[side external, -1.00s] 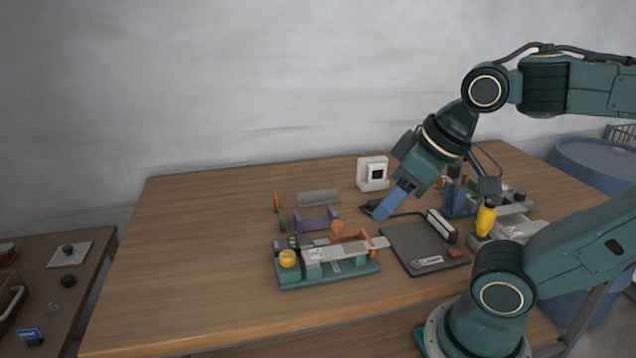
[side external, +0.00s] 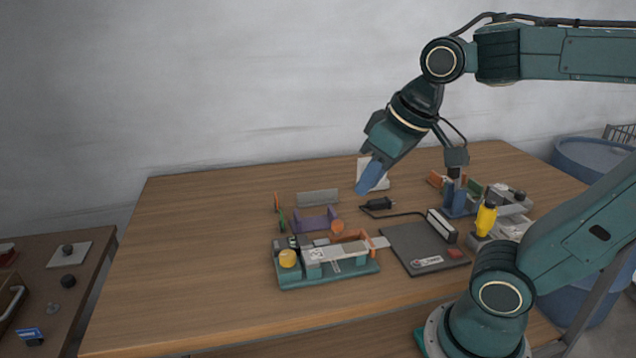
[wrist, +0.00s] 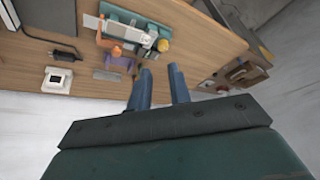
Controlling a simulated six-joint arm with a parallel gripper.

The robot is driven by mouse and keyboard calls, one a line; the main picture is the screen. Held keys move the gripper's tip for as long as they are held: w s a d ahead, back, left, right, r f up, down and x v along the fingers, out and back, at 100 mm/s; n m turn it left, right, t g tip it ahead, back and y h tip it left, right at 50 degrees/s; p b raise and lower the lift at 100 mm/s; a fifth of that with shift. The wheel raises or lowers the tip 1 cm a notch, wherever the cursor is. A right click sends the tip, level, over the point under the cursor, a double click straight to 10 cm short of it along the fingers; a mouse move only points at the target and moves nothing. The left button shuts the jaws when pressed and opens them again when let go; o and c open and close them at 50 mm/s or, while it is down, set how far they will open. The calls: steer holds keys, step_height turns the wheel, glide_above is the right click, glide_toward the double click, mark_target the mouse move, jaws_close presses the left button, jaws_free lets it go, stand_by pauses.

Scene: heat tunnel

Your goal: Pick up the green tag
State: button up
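A thin green piece (side external: 282,220), likely the green tag, stands on the table at the left end of a purple holder (side external: 316,220). An orange piece (side external: 277,202) is just behind it. A second green piece (side external: 474,189) shows by the blue stand (side external: 457,200) on the right; I cannot tell which is the tag. My gripper (side external: 366,186) is above the table, right of the purple holder and apart from everything. In the wrist view its two blue fingers (wrist: 160,70) are spread with nothing between them.
A teal fixture (side external: 330,272) with a yellow knob stands in front of the purple holder. A grey plate (side external: 310,197) is behind it. A white box (side external: 377,181) is partly hidden by my gripper. The table's left side is clear.

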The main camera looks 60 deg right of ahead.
steer(key=w+d+r+m+g, duration=0.1)
steer(key=w+d+m, duration=0.15)
steer(key=w, duration=0.65)
steer(key=m+g, duration=0.4)
steer(key=m, duration=0.2)
glide_above(282, 222)
steer(key=w+d, duration=0.2)
step_height(282, 222, down, 15)
steer(key=shift+s+f+n, duration=0.1)
steer(key=shift+f+n, duration=0.05)
steer(key=shift+n, duration=0.1)
steer(key=shift+f, duration=0.15)
steer(key=shift+f, duration=4.15)
